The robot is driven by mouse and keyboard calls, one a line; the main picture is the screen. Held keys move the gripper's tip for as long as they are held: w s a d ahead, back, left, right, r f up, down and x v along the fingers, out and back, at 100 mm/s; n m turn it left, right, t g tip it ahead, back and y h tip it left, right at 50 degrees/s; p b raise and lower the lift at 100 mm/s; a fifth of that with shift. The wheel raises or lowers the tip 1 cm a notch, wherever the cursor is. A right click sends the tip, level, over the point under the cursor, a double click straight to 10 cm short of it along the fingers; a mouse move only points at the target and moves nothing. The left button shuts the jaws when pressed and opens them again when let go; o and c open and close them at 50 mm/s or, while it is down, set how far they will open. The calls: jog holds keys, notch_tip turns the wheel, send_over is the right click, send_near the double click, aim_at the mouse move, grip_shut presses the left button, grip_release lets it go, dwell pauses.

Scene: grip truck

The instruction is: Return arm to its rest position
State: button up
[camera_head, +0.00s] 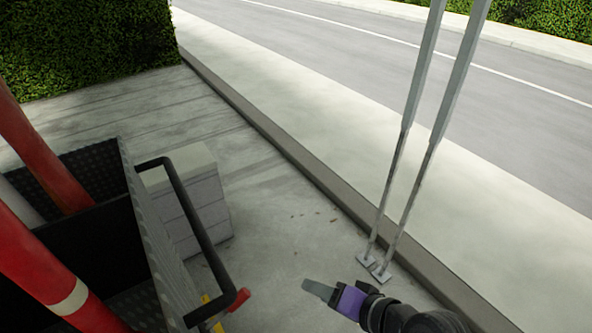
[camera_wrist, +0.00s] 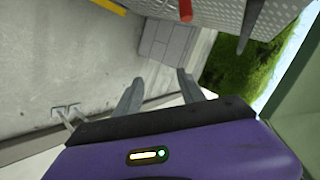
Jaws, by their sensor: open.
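My gripper (camera_head: 318,290) shows at the bottom of the head view, with a purple body and grey fingers, in front of the black arm links. In the wrist view my gripper (camera_wrist: 160,90) has its two grey fingers spread apart with nothing between them. It is open and empty, above the concrete ground. No object is in contact with the fingers.
A dark metal cart (camera_head: 157,245) with a black handle (camera_head: 195,220) and red-and-white poles (camera_head: 40,262) is at left. A grey block (camera_head: 190,200) stands behind it. Two metal posts (camera_head: 425,150) rise close beyond my gripper. A curb (camera_head: 290,165) borders the road.

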jog(key=s+d+r+t+h, duration=0.4)
jog(key=s+d+t+h, duration=0.25)
jog(key=d, duration=0.45)
jog(key=s+d+r+n+t, duration=0.1)
jog(key=s+r+n, duration=0.1)
jog(key=s, duration=0.7)
jog(key=s+d+r+n+t+h, duration=0.1)
jog(key=s+d+r, duration=0.1)
jog(key=s, duration=0.8)
jog(key=shift+s+d+r+n, duration=0.2)
jog(key=shift+r+n, duration=0.2)
jog(key=shift+r, duration=0.35)
jog(key=shift+g, duration=0.65)
jog(key=shift+s+f, duration=0.3)
jog(key=shift+s, duration=0.4)
jog(key=shift+s+f, duration=0.3)
jog(key=shift+s, duration=0.45)
jog(key=shift+s+f, duration=0.3)
jog(key=shift+s, duration=0.4)
jog(key=shift+c, duration=0.2)
